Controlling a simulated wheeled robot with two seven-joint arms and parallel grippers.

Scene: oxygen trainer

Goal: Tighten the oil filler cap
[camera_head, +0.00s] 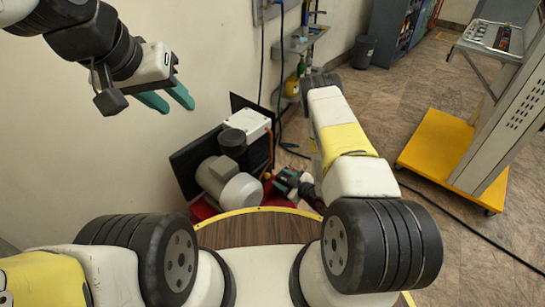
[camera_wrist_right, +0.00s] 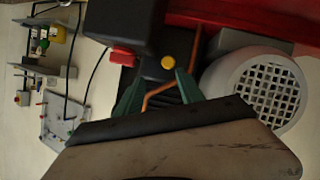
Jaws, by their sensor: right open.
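The yellow oil filler cap (camera_wrist_right: 168,62) sits on the dark part of the compressor in the right wrist view. My right gripper (camera_wrist_right: 158,92) is open, with its teal fingers on either side of the cap's line in the picture. I cannot tell whether they touch it. My left gripper (camera_head: 176,104) is open and empty, raised in front of the wall, far from the compressor.
The compressor's red base (camera_head: 204,210) stands against the wall, with a white box (camera_head: 247,121) on top. A copper-coloured pipe (camera_wrist_right: 158,90) runs close to the right fingers. A yellow-based cart (camera_head: 440,150) stands to the right. Black cables cross the floor.

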